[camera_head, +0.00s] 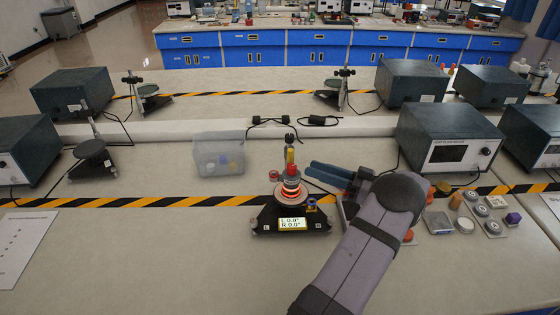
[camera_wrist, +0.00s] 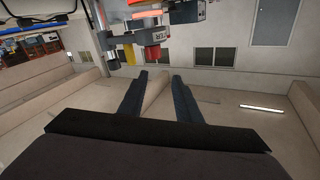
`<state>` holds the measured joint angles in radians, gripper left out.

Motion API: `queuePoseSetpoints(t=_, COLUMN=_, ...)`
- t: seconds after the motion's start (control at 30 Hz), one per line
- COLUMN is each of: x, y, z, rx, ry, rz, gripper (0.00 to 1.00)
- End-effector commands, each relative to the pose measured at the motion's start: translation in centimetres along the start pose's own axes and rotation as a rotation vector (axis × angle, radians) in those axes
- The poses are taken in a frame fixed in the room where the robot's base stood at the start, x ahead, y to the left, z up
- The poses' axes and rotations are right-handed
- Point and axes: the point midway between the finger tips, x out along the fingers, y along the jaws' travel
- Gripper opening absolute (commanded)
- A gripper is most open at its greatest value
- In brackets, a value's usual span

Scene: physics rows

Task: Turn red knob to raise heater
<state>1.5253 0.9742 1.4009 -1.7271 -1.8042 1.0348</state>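I cannot tell which is the red knob. My gripper (camera_head: 312,171) is right of the column, pointing left at it. In the wrist view my gripper (camera_wrist: 160,80) is open and empty, with a downward-pointing red part (camera_wrist: 153,52) just beyond the fingertips.
A clear bin (camera_head: 218,155) stands behind left of the device. A grey meter box (camera_head: 445,140) is behind right, with several small caps and blocks (camera_head: 465,224) near it. A paper sheet (camera_head: 25,240) lies left. The bench front left is clear.

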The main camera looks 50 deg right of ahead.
Motion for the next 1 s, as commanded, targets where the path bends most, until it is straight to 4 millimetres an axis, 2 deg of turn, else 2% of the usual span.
queuePoseSetpoints(t=0.03, x=0.1, y=0.0, z=1.1, rx=-0.029, ry=-0.009, rz=0.016, gripper=0.31)
queuePoseSetpoints(t=0.13, x=0.2, y=0.6, z=2.0, rx=-0.128, ry=-0.034, rz=0.041, gripper=0.31)
queuePoseSetpoints(t=0.33, x=0.1, y=1.1, z=2.4, rx=-0.260, ry=-0.056, rz=0.057, gripper=0.31)
queuePoseSetpoints(t=0.63, x=0.6, y=1.1, z=2.3, rx=-0.281, ry=-0.055, rz=0.054, gripper=0.31)
queuePoseSetpoints(t=0.77, x=1.8, y=1.1, z=2.2, rx=-0.279, ry=-0.055, rz=0.052, gripper=0.31)
queuePoseSetpoints(t=1.0, x=5.5, y=1.2, z=2.3, rx=-0.278, ry=-0.056, rz=0.051, gripper=0.31)
